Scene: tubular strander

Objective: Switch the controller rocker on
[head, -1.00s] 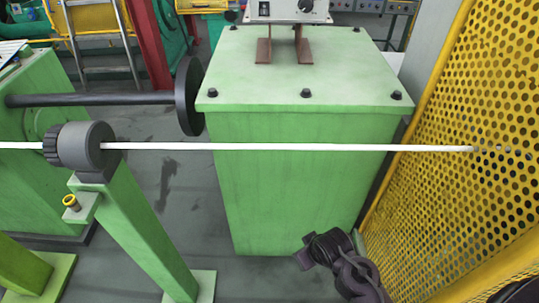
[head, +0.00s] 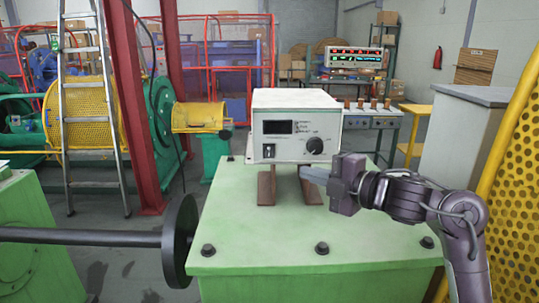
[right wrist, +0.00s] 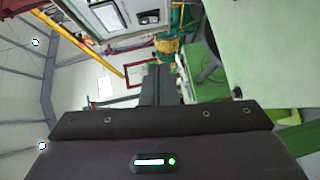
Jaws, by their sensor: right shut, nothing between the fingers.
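The controller (head: 295,127) is a white box with a dark display and a black knob (head: 315,145). It stands on brown supports on the green pedestal. Its rocker (head: 268,152) is small and dark, low on the left of the front face; I cannot tell its position. My right gripper (head: 303,172) is shut and empty. Its tips show just below the controller's front, to the right of the rocker and apart from it. In the right wrist view its dark fingers (right wrist: 160,86) point up the picture. My left gripper is not in view.
The green pedestal top (head: 310,238) has dark bolts along its edge. A black disc on a shaft (head: 180,240) stands at left. A yellow perforated guard (head: 515,170) is at right, beside a grey cabinet (head: 460,140). A ladder (head: 88,110) stands behind.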

